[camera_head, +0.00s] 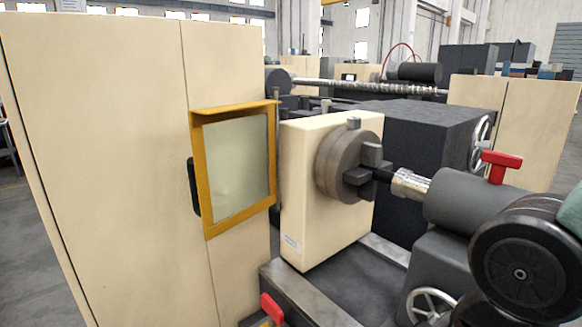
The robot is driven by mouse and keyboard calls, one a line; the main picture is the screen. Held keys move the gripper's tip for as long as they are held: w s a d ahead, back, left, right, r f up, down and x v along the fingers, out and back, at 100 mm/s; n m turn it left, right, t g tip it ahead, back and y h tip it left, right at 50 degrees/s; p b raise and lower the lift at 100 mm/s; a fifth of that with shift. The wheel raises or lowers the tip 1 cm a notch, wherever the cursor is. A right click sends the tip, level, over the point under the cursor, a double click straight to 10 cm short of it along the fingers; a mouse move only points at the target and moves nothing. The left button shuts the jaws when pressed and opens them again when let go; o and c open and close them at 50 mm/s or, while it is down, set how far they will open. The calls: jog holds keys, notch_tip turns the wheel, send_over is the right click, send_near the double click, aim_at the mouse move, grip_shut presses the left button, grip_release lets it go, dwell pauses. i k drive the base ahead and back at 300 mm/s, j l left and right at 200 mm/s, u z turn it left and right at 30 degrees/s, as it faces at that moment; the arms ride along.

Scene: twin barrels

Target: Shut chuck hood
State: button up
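The chuck hood (206,180) is a yellow frame around a pale, see-through pane, left of the headstock. It stands upright against the tall cream cabinet's face in the picture, clear of the chuck. A black handle (193,187) shows at its left edge. The round grey chuck (335,165) with dark jaws is uncovered on the front of the cream headstock (305,200). How the hood is hinged cannot be told from this view. My gripper is not in view.
A tall cream cabinet (100,150) fills the left. The grey tailstock (470,200) with a red lever (500,162) stands at the right, a black wheel (520,268) in front. A red-handled lever (271,308) rises at the bottom. Grey floor shows at lower left.

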aim_at(198, 165)
jog(key=j+z, duration=0.15)
jog(key=j, duration=0.45)
jog(key=i+j+z, duration=0.15)
jog(key=j, duration=0.45)
jog(key=j+z, duration=0.15)
jog(key=j, duration=0.4)
jog(key=k+j+z, duration=0.1)
jog(key=j, duration=0.5)
jog(key=j+z, duration=0.15)
jog(key=j, duration=0.45)
jog(key=k+j+z, duration=0.15)
jog(key=j, duration=0.4)
jog(key=k+j+z, duration=0.15)
jog(key=j, duration=0.4)
jog(key=k+u, duration=0.1)
jog(key=k, duration=0.4)
